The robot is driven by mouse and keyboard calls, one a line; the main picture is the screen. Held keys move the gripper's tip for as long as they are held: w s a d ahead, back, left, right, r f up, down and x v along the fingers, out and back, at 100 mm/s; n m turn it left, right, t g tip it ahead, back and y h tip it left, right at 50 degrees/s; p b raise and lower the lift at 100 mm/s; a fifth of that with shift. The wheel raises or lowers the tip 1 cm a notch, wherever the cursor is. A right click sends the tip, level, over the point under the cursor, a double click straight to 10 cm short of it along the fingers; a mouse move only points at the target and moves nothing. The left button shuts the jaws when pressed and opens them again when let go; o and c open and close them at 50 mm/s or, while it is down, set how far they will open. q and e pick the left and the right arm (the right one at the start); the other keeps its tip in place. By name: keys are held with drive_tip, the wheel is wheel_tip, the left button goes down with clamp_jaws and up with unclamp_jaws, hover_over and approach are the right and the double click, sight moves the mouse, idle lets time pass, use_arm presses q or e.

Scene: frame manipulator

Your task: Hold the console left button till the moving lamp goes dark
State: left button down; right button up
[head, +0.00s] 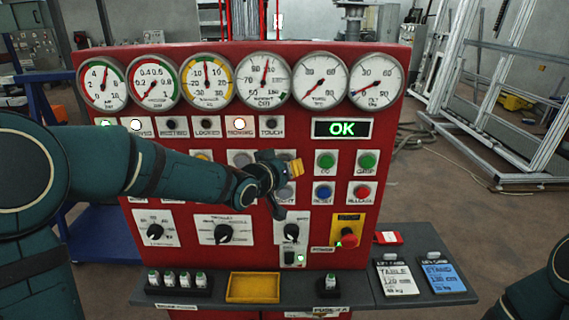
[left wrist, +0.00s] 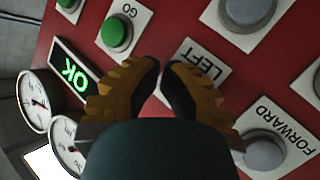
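The red console (head: 330,235) stands in front of me. Its moving lamp (head: 239,123) glows in the lamp row under the dials. My left gripper (head: 297,167) is at the console's button area. In the left wrist view its fingertips (left wrist: 162,68) are close together, shut and empty, over the white plate marked LEFT (left wrist: 207,60). The left button itself is hidden behind the fingertips, so I cannot tell whether they touch or press it. My right gripper is out of view.
A green GO button (left wrist: 117,33) and a grey FORWARD button (left wrist: 265,152) neighbour the LEFT plate. A green OK display (head: 341,128) is lit. A red stop knob (head: 349,240) sits lower right. A shelf with a yellow tray (head: 253,299) runs below.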

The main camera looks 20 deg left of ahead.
use_arm(q)
drive_tip(key=shift+s, duration=0.1)
idle(0.5)
drive_tip(key=shift+s+d+b, duration=0.2)
drive_tip(key=shift+s+b, duration=0.45)
drive_tip(key=shift+s, duration=0.05)
drive_tip(key=shift+s+d+b, duration=0.25)
drive_tip(key=shift+s+b, duration=0.25)
drive_tip(key=shift+s, duration=0.3)
drive_tip(key=shift+s+d+b, duration=0.2)
drive_tip(key=shift+s+b, duration=0.35)
drive_tip(key=shift+s, duration=0.25)
drive_tip(key=shift+s+d+b, duration=0.25)
drive_tip(key=shift+s+b, duration=0.25)
drive_tip(key=shift+s, duration=0.3)
